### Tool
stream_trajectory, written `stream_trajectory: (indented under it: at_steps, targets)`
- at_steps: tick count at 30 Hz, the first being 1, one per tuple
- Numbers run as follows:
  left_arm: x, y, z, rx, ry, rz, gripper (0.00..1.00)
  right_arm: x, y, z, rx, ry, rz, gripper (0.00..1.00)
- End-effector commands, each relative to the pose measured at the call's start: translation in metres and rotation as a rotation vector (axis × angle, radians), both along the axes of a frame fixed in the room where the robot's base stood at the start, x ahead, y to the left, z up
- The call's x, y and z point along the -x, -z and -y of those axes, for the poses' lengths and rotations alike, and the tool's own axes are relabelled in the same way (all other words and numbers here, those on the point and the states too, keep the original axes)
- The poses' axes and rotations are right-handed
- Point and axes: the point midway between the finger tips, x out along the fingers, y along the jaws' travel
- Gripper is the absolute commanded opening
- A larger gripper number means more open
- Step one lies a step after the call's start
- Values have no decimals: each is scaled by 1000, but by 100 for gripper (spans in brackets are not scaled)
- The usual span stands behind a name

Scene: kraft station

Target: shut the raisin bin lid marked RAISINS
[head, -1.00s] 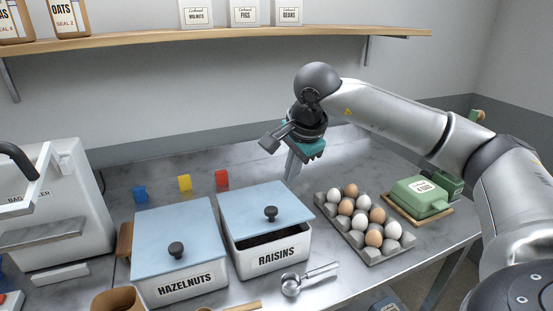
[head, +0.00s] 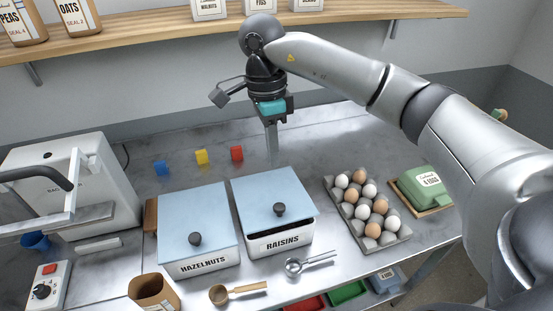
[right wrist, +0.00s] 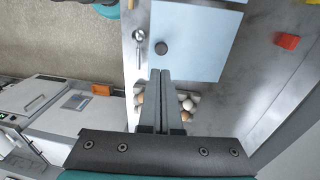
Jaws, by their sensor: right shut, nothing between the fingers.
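The raisin bin (head: 281,245) is white, marked RAISINS, and stands on the steel counter. Its pale blue lid (head: 268,190) with a black knob (head: 279,209) sits set back, leaving a dark strip of the contents showing along the front. The left gripper is not in view.
The hazelnuts bin (head: 203,263) stands left of the raisin bin, its lid on. An egg tray (head: 394,238) is to the right, a metal scoop (head: 293,267) in front. Yellow and red blocks (head: 236,153) lie behind the bins. A shelf (head: 150,38) runs above.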

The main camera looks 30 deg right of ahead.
Motion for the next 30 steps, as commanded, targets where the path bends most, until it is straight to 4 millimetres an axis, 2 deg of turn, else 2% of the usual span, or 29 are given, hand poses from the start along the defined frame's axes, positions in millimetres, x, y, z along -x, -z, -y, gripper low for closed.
stream_trajectory:
  at_steps: [9, 16, 21, 30]
  targets:
    - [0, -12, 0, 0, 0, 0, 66, 10, 66, 2, 1, 0, -4, 0]
    - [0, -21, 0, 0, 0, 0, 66, 14, 105, 2, 0, -2, -2, 0]
    - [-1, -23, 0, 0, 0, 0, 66, 15, 120, 2, 1, 0, 1, 0]
    - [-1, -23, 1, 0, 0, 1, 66, 15, 124, 2, 1, -1, 3, 0]
